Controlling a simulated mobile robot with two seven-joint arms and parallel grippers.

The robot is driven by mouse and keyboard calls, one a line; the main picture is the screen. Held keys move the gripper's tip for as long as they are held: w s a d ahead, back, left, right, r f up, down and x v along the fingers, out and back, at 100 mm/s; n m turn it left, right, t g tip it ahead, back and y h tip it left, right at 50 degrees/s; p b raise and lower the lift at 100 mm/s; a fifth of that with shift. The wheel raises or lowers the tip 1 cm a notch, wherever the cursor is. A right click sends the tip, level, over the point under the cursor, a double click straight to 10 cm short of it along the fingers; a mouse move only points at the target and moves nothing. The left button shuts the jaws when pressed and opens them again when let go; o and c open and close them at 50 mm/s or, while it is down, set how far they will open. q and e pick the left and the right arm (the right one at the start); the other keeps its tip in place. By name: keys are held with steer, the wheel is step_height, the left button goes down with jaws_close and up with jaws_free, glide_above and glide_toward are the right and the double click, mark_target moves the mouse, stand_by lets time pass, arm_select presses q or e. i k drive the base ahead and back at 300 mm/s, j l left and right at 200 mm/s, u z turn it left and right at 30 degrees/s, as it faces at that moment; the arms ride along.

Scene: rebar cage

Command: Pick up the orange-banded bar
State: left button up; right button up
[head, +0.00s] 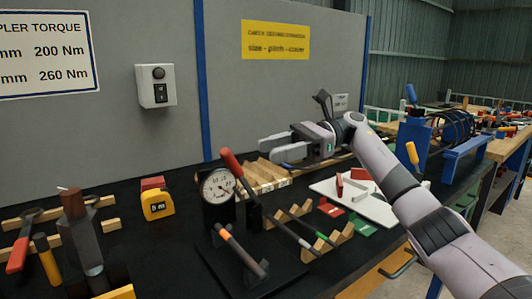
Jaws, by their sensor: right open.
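My right gripper (270,152) is open and empty. It points left, and in the picture it shows above and to the right of the banded bar, apart from it. My left gripper is not in view.
A red-handled wrench (230,163) leans beside the gauge. Wooden notched blocks (328,244) and a slatted wooden rack (262,178) stand to the right. A yellow tape measure (157,204) and a hex-bodied tool (82,238) are at left. Grey panels stand behind.

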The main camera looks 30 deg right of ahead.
mark_target(254, 267)
steer(key=k, duration=1)
